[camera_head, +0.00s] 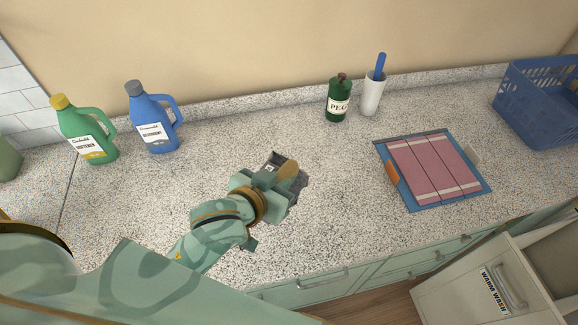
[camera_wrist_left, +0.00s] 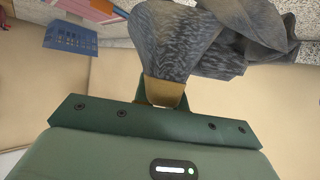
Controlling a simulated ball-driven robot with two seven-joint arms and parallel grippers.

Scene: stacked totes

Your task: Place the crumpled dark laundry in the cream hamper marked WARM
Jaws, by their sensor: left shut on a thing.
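My left gripper (camera_head: 283,172) is over the middle of the speckled counter in the head view, shut on the crumpled dark laundry (camera_head: 301,183). The grey cloth hangs mostly hidden behind the gripper there. In the left wrist view the laundry (camera_wrist_left: 180,45) fills the upper middle and right, pinched at the fingertips (camera_wrist_left: 163,92). The cream hamper (camera_head: 450,293) stands on the floor in front of the counter at the lower right, with a label reading WARM WASH (camera_head: 494,291) and a metal handle. Its inside is barely seen. My right gripper is not in view.
A green bottle (camera_head: 88,135) and a blue bottle (camera_head: 153,125) stand at the back left. A folded pink cloth (camera_head: 433,168) lies on a blue board; a blue basket (camera_head: 540,105) is at far right.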

